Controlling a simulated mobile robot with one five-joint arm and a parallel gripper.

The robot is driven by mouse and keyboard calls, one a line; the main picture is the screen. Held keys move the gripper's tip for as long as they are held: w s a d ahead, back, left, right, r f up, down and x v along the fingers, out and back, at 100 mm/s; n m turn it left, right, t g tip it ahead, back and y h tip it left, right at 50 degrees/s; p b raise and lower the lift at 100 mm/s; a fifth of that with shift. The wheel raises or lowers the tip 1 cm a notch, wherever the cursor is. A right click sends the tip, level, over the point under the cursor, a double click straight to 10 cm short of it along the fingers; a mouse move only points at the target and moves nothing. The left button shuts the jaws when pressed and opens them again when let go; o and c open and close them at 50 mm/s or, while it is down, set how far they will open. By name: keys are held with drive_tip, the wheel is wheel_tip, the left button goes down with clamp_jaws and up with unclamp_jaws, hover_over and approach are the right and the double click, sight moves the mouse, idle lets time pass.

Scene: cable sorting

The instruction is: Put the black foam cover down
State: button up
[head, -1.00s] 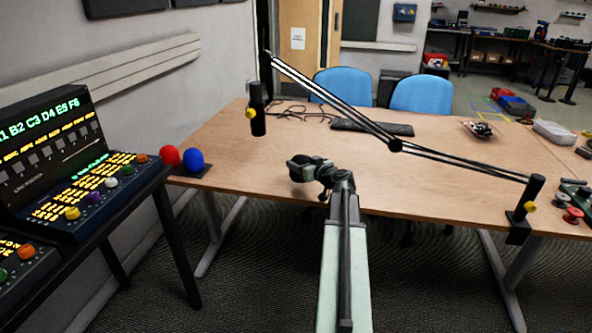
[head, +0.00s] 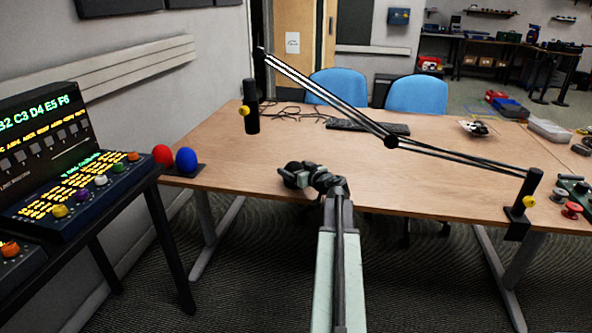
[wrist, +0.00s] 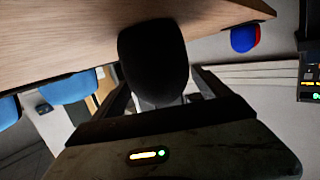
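The black foam cover (wrist: 154,58) is a rounded dark shape that sits between the two fingers of my gripper (wrist: 158,92) in the wrist view. My gripper is shut on it. In the head view my gripper (head: 297,176) and the dark cover in it show over the front part of the wooden table (head: 240,176). I cannot tell the exact gap between the cover and the tabletop. A red foam cover (head: 162,155) and a blue foam cover (head: 187,160) stand side by side on a small dark base at the table's left front corner.
A microphone boom arm (head: 330,100) spans the table, with a black microphone (head: 251,118) at its left end. A keyboard (head: 368,127) and loose cables lie at the back. A console (head: 75,190) stands at left. The table's middle is largely clear.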

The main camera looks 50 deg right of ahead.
drive_tip(key=shift+s+r+p, duration=0.15)
drive_tip(key=shift+r+p, duration=0.1)
drive_tip(key=shift+p, duration=0.05)
drive_tip(key=p+v, duration=0.2)
drive_tip(key=v, duration=0.9)
drive_tip(key=shift+s, duration=0.35)
drive_tip(key=w+a+f+n+g+y, duration=0.15)
drive_tip(key=w+a+f, duration=0.25)
drive_tip(key=a, duration=0.5)
drive_tip(key=w+a+f+n+g+y, duration=0.1)
drive_tip(key=w+a+f+g+y, duration=0.25)
drive_tip(key=a, duration=0.65)
drive_tip(key=w+a+f+n+g+y, duration=0.1)
drive_tip(key=w+a+f+y, duration=0.2)
drive_tip(key=a, duration=0.6)
drive_tip(key=s+a+f+g+h, duration=0.1)
drive_tip(key=s+a+f+g, duration=0.1)
drive_tip(key=a, duration=0.6)
drive_tip(key=s+a+f+g+h, duration=0.2)
drive_tip(key=a+f+g, duration=0.1)
drive_tip(key=a, duration=0.5)
drive_tip(key=s+a+f+g+h, duration=0.1)
drive_tip(key=s+a+f+g, duration=0.2)
drive_tip(key=a, duration=0.5)
drive_tip(key=shift+a+f+m+g, duration=0.25)
drive_tip(key=shift+f+m+g, duration=0.1)
drive_tip(key=shift+g, duration=0.35)
